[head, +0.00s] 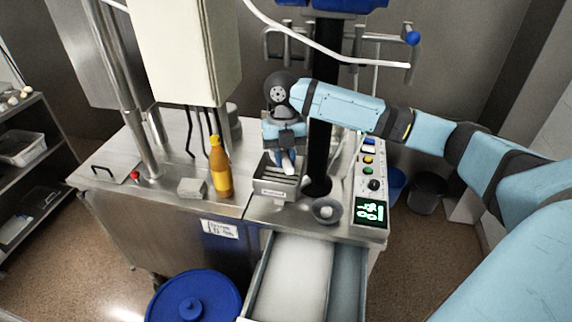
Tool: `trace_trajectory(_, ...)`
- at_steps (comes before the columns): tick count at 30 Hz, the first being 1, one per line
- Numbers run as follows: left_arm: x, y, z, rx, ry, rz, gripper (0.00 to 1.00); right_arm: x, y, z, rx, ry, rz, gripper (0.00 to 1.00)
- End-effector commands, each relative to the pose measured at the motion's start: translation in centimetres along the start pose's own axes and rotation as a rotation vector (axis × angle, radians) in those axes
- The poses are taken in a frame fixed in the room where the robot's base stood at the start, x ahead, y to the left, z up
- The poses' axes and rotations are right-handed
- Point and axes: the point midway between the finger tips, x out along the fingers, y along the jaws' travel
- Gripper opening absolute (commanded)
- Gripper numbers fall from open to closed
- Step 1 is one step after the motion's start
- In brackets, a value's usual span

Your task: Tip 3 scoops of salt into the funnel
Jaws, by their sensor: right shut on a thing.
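My right gripper (287,160) reaches in from the right and points down over a small grey metal box (273,191) with a label on its front. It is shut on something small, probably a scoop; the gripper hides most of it. A white tip shows just below the fingers, at the box's opening. A round grey dish-like piece (327,212), perhaps the funnel, sits on the counter to the right of the box, with a pale spot in its middle. I cannot tell for sure where the salt is. My left gripper is out of view.
An orange bottle (219,168) and a small grey block (192,188) stand left of the box. A control panel (369,185) is at right. An open drawer with a pale inside (288,275) juts out in front. A blue lidded drum (194,299) stands below.

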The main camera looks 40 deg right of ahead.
Motion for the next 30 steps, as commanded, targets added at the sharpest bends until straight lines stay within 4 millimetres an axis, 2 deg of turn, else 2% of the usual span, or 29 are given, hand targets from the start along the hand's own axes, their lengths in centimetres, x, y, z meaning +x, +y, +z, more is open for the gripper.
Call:
trace_trajectory(6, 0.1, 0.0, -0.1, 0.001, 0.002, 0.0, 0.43, -0.8, 0.0, 0.2, 0.0, 0.085, 0.001, 0.0)
trace_trajectory(19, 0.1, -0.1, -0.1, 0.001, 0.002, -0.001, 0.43, -1.0, 0.0, 0.3, 0.001, 0.113, 0.0, 0.0)
trace_trajectory(30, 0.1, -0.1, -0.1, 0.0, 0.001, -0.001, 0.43, -2.8, 0.1, 1.2, 0.0, 0.277, 0.001, 0.0)
